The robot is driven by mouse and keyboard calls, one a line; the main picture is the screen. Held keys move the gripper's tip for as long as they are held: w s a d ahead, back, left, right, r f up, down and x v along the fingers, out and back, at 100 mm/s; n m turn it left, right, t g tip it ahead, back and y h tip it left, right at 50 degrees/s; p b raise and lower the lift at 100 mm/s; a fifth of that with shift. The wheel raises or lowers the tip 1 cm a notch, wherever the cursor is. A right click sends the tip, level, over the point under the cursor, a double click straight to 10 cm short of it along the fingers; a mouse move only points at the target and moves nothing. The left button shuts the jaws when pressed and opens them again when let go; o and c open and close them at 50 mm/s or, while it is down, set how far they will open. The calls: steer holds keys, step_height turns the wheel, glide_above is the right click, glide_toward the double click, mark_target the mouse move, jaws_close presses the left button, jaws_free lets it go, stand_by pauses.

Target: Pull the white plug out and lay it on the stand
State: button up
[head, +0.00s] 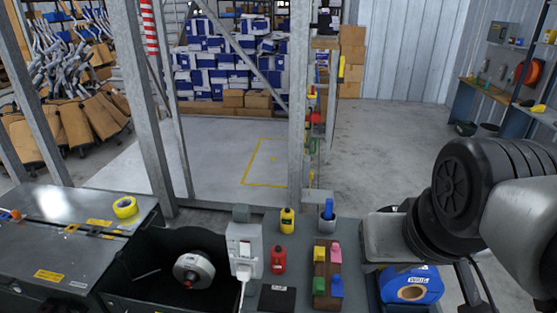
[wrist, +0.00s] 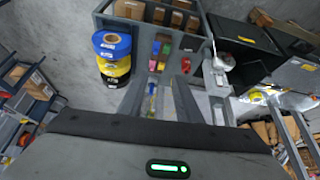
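A white socket box (head: 244,240) stands upright at the edge of the bench, right of the black bin. The white plug (head: 244,272) sits at its lower front, with a white cord hanging below. The white box also shows in the wrist view (wrist: 223,62), where the plug is too small to make out. A brown block (head: 320,269) with yellow, pink, green and blue pieces stands to the right; I cannot tell whether it is the stand. A flat black pad (head: 277,298) lies nearer. My gripper (wrist: 158,100) is open and empty in the wrist view, well apart from the box.
The black bin (head: 130,265) holds a round grey reel (head: 194,270). Blue tape (head: 427,285) lies at right. A steel post (head: 299,110) rises behind.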

steer(key=o, duration=0.4)
steer(key=shift+f, duration=0.1)
steer(key=shift+c, duration=0.2)
steer(key=shift+o, duration=0.6)
step_height(320, 180, down, 12)
steer(key=n+g+h+b, duration=0.3)
steer(key=n+b, duration=0.2)
steer(key=shift+w+d+n+g, duration=0.15)
steer(key=shift+d+n+g, duration=0.15)
steer(key=shift+n+g, duration=0.1)
steer(key=w+a+f+n+t+h+b, duration=0.2)
steer(key=w+f+n+h+b, duration=0.15)
steer(key=f+n, duration=0.2)
steer(key=w+a+f+n+t+h+b, duration=0.25)
steer(key=w+f+n+h, duration=0.2)
steer(key=n, duration=0.25)
steer(key=a+f+n+t+y+b, duration=0.1)
steer(key=a+f+n+t+y, duration=0.2)
steer(key=a, duration=0.5)
steer(key=w+a+f+n+t+y+b, duration=0.1)
steer(key=a+f+n+t+y+b, duration=0.1)
steer(key=a+n, duration=0.6)
steer(key=a+f+n+t+y+b, duration=0.2)
steer(key=a+f+n+t+y, duration=0.2)
steer(key=a, duration=0.4)
steer(key=f+n+t, duration=0.1)
steer(key=n+t, duration=0.1)
steer(key=shift+w+f+t+y, duration=0.15)
steer(key=shift+w+t+y, duration=0.2)
steer(key=shift+w+y, duration=0.05)
